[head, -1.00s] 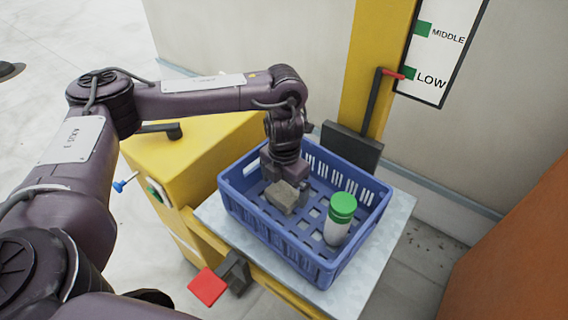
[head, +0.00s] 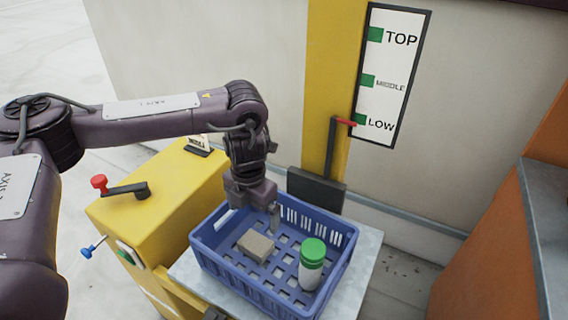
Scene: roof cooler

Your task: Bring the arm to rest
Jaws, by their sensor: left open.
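My left gripper (head: 258,208) points down over the back left part of a blue crate (head: 205,245). Its jaws are open with nothing between them. A grey-brown block (head: 256,246) lies on the crate floor, just below and in front of the gripper, apart from it. A white bottle with a green lid (head: 312,263) stands upright in the crate's right part. My right gripper is not in view.
The crate sits on a grey metal platform (head: 362,268) beside a yellow machine (head: 150,215) with a red-knobbed crank (head: 100,183). Behind stands a yellow mast with a red pointer (head: 344,122) at LOW on a level sign (head: 388,80). An orange body (head: 490,240) bounds the right.

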